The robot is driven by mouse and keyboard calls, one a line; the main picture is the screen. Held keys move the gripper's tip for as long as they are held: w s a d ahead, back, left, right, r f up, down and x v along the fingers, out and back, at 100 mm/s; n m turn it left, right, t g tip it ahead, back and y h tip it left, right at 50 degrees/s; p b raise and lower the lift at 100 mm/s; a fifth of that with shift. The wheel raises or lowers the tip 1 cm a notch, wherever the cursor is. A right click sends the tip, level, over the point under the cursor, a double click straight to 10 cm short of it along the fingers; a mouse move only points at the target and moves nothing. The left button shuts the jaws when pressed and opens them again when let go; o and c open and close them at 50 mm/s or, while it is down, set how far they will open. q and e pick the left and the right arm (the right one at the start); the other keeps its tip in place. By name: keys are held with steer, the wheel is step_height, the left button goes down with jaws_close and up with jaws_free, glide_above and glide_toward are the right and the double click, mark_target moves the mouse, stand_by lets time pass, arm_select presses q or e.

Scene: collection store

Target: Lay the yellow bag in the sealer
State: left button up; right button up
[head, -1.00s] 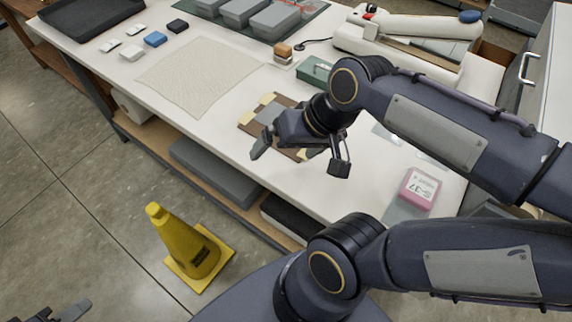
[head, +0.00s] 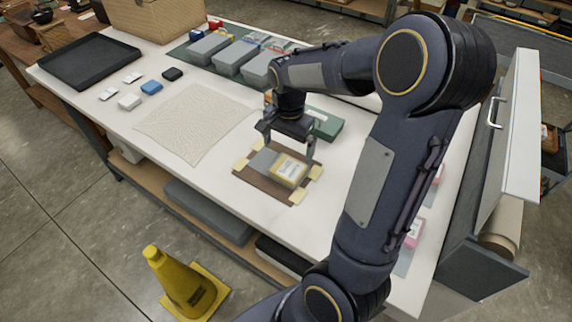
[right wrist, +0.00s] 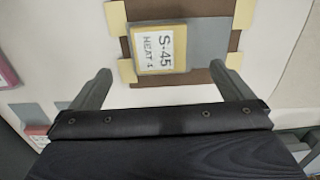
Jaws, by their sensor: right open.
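The yellow bag (head: 290,170) has a white label and lies flat on a brown board (head: 268,191) with cream corners, partly over a grey patch. In the right wrist view the yellow bag (right wrist: 160,48) reads "S-45 HEAT 4". My right gripper (head: 288,146) is open and empty, above the board at the bag's far side. In the right wrist view its fingers (right wrist: 168,72) are spread wide, with the bag beyond them, apart from both. The sealer is not recognizable; my right arm covers the back right of the table. My left gripper is out of view.
A green box (head: 326,126) stands just behind the right gripper. A cream cloth (head: 190,125), small blocks and a black tray (head: 88,62) lie to the left. Grey boxes (head: 210,47) stand at the back. A yellow cone (head: 181,285) is on the floor. An open drawer (head: 495,190) is at right.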

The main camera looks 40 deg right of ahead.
mark_target(288, 167)
steer(key=shift+w+d+f, duration=0.1)
steer(key=shift+d+f, duration=0.1)
steer(key=shift+f, duration=0.05)
step_height(288, 167, down, 8)
steer(key=shift+r+p, duration=0.25)
steer(key=shift+p, duration=0.15)
steer(key=c, duration=1)
steer(key=shift+r, duration=0.45)
step_height(288, 167, up, 2)
steer(key=shift+r, duration=0.15)
steer(key=s+a+r, duration=0.2)
steer(key=r, duration=0.1)
steer(key=s+a+r, duration=0.1)
steer(key=r, duration=0.1)
steer(key=s+a+r, duration=0.1)
steer(key=s+a, duration=0.1)
steer(key=s+a+r+b, duration=0.1)
steer(key=s+a+r, duration=0.3)
steer(key=s, duration=0.1)
steer(key=shift+s+a+b, duration=0.1)
steer(key=shift+a+b, duration=0.2)
